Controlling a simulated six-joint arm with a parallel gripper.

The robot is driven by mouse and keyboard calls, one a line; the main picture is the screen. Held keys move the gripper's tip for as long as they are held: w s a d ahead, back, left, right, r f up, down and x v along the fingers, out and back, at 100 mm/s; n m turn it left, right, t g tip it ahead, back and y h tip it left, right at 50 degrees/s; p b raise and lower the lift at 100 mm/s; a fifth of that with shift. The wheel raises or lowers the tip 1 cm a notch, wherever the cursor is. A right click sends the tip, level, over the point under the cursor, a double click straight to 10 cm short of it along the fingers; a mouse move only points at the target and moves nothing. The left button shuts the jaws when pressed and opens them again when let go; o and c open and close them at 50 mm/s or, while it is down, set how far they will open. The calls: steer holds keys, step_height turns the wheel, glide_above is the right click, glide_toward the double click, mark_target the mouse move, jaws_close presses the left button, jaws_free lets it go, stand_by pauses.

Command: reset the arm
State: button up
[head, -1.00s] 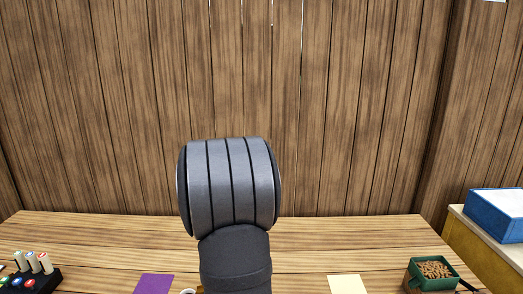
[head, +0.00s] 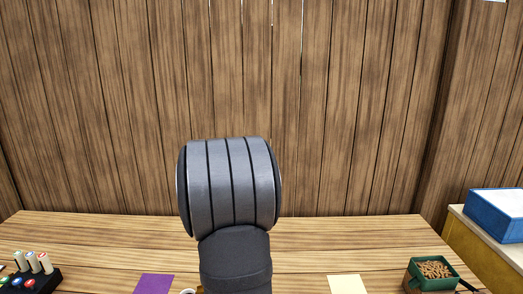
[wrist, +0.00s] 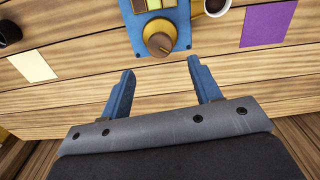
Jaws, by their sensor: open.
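My gripper (wrist: 160,88) shows in the wrist view with its two blue fingers spread apart and nothing between them. In the head view my own arm stands upright in the middle and hides part of the table (head: 310,240); my gripper is not visible there.
A purple square (head: 154,284) and a cream square (head: 347,284) lie on the table. A green box of brown pieces (head: 434,272) stands at right, a black rack (head: 37,280) at left. A cup of dark contents (wrist: 216,6) is beside the blue device. A blue box (head: 497,212) sits far right.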

step_height(320, 180, down, 7)
steer(key=shift+f, duration=0.35)
steer(key=n, duration=0.3)
steer(key=shift+r+n, duration=0.1)
steer(key=shift+n, duration=0.2)
step_height(320, 180, up, 18)
steer(key=s+d+f+t, duration=0.1)
steer(key=s+d, duration=0.3)
steer(key=d, duration=0.8)
steer(key=shift+s+d+f+t, duration=0.2)
steer(key=shift+f+t, duration=0.1)
steer(key=shift+f, duration=0.1)
steer(key=shift+a, duration=0.1)
